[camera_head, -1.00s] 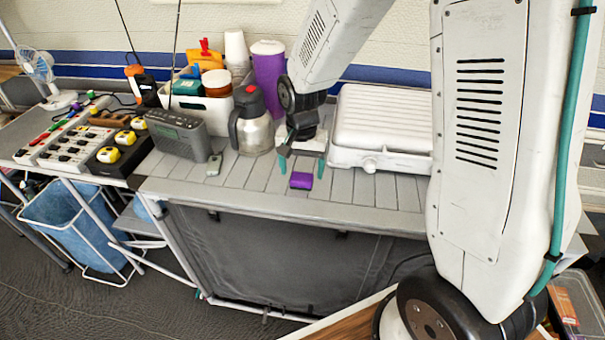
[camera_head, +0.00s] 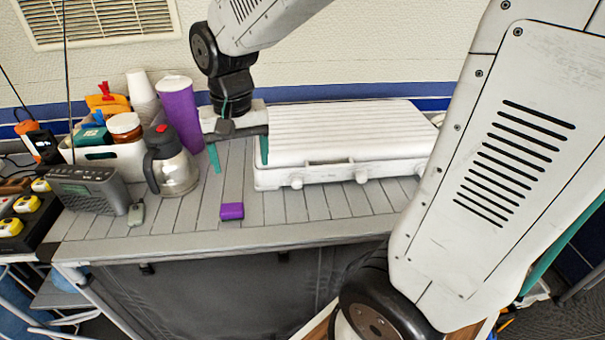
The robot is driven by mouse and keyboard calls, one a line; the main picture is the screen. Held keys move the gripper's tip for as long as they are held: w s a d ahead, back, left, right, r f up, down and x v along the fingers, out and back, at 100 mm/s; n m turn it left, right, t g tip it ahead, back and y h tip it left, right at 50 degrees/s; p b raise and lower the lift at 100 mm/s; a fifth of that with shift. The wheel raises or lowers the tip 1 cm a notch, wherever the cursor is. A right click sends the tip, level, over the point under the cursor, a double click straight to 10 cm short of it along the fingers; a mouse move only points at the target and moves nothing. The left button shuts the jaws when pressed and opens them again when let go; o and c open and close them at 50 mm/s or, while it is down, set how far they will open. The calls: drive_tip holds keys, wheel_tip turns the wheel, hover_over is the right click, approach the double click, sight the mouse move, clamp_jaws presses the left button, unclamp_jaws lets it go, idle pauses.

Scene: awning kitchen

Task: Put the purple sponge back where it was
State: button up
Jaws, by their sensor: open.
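The purple sponge (camera_head: 232,211) is a small block lying on the grey slatted table (camera_head: 180,222), near its front edge. My gripper (camera_head: 239,158) is open and empty, with its teal fingers spread wide. It is above and behind the sponge, apart from it, between the steel jug and the white case. Its right finger is close to the left end of the case; I cannot tell whether they touch.
A white ribbed case (camera_head: 345,140) stands on the right of the table. On the left are a steel jug (camera_head: 172,170), a grey radio (camera_head: 88,190), a purple cup (camera_head: 180,112) and a white bin (camera_head: 95,153) of goods. The table around the sponge is clear.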

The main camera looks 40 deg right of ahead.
drive_tip(key=s+d+r+n, duration=0.1)
drive_tip(key=s+r+n, duration=0.1)
drive_tip(key=s, duration=0.6)
drive_tip(key=s+d+r+n, duration=0.1)
drive_tip(key=s+r+n, duration=0.1)
drive_tip(key=s, duration=0.7)
drive_tip(key=shift+s+r+n+t, duration=0.3)
drive_tip(key=shift+r+t, duration=0.1)
drive_tip(key=shift+r, duration=0.05)
